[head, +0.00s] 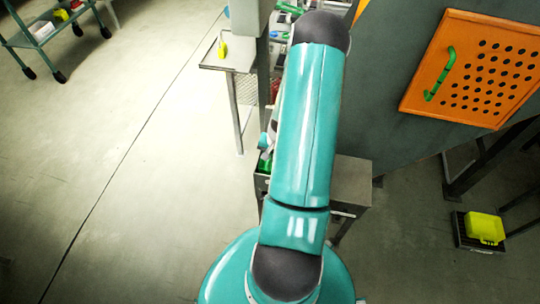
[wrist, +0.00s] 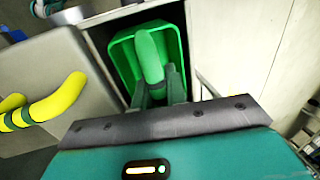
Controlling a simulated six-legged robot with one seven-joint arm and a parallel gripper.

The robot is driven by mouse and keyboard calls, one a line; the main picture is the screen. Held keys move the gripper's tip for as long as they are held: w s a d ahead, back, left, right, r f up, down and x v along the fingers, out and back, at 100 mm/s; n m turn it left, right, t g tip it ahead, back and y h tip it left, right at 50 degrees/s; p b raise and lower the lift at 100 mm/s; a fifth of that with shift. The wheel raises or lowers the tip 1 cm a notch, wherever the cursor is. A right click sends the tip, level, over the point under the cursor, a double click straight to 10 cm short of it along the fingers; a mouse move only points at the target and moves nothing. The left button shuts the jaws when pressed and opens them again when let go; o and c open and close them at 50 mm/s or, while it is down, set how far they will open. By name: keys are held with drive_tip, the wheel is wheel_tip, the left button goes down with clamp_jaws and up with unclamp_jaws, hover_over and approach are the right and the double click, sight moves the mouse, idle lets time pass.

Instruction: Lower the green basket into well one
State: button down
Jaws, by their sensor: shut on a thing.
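The green basket (wrist: 124,62) is in the upper middle of the wrist view, with a thick green handle arching over it. My gripper (wrist: 156,84) is shut on that handle. The basket sits at a dark square opening (wrist: 98,36) in a grey metal top; I cannot tell how deep it is in it or whether it touches the sides. In the head view a small piece of green (head: 264,164) shows at the left of my arm, over the grey metal stand (head: 352,184). My arm hides the gripper there.
A yellow handle (wrist: 60,98) on a grey lid or panel is left of the basket in the wrist view. In the head view an orange perforated panel (head: 478,68) with a green handle is at the right, and a yellow box (head: 484,228) is low right.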

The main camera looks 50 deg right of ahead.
drive_tip(key=shift+f, duration=0.75)
drive_tip(key=c, duration=0.9)
unclamp_jaws()
drive_tip(key=shift+c, duration=0.2)
drive_tip(key=shift+r, duration=0.1)
drive_tip(key=shift+w+r, duration=0.1)
drive_tip(key=shift+r, duration=4.8)
